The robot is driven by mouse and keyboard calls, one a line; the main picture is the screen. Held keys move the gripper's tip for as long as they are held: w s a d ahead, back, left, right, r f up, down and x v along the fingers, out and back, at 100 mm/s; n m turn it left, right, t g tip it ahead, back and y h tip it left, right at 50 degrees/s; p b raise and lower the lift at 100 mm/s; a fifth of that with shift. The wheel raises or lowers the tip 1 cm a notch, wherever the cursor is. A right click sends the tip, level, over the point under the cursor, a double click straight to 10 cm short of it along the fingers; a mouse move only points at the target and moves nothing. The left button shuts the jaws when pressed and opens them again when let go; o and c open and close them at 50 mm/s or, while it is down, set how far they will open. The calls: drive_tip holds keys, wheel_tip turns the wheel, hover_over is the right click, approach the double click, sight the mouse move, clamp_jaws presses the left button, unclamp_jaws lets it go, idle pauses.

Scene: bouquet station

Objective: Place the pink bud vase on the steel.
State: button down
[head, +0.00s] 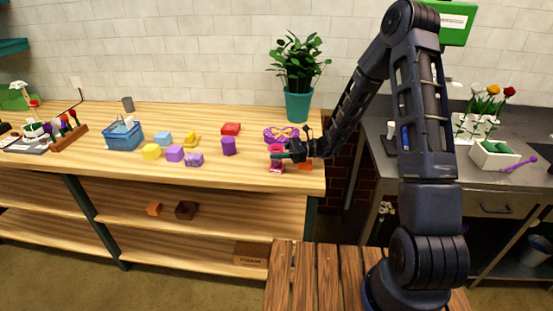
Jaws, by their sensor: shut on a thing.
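The pink bud vase (276,167) is at the right end of the wooden table, upright as far as I can see. My gripper (281,155) comes in from the right and is shut on it around the middle, so pink shows above and below the fingers. I cannot tell whether the vase's base touches the table. The steel (492,192) is the grey counter at the right, across a gap from the wooden table and partly hidden behind my arm.
A potted plant (299,105) stands at the table's back right corner. A purple patterned thing (281,134) and a small orange thing (305,166) lie near my gripper. A purple cup (229,146) is to the left. On the steel, a white planter (494,155) takes up room.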

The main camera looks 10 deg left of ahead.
wheel_tip(320, 180, up, 19)
drive_tip(key=w+d+f+m+t+h, duration=0.1)
drive_tip(key=w+d+f+m+t, duration=0.25)
drive_tip(key=w+d+t, duration=0.45)
drive_tip(key=w+d+f+m+t, duration=0.3)
drive_tip(key=w+d+m+t, duration=0.25)
drive_tip(key=w, duration=0.45)
drive_tip(key=w+d+f+m+t+h, duration=0.2)
drive_tip(key=d+f+m+t+h, duration=0.1)
drive_tip(key=d, duration=0.5)
drive_tip(key=w+d+f+m+t+h, duration=0.2)
drive_tip(key=w+d+f+m+h, duration=0.1)
drive_tip(key=d, duration=0.5)
drive_tip(key=w+d+f+m+t+h, duration=0.2)
drive_tip(key=w+d+f+t+h, duration=0.1)
drive_tip(key=d+f+h, duration=0.2)
drive_tip(key=d+f, duration=0.2)
drive_tip(key=d, duration=0.1)
drive_tip(key=shift+w+d+m+t, duration=0.2)
drive_tip(key=shift+d+m+t, duration=0.15)
drive_tip(key=shift+d+m, duration=0.05)
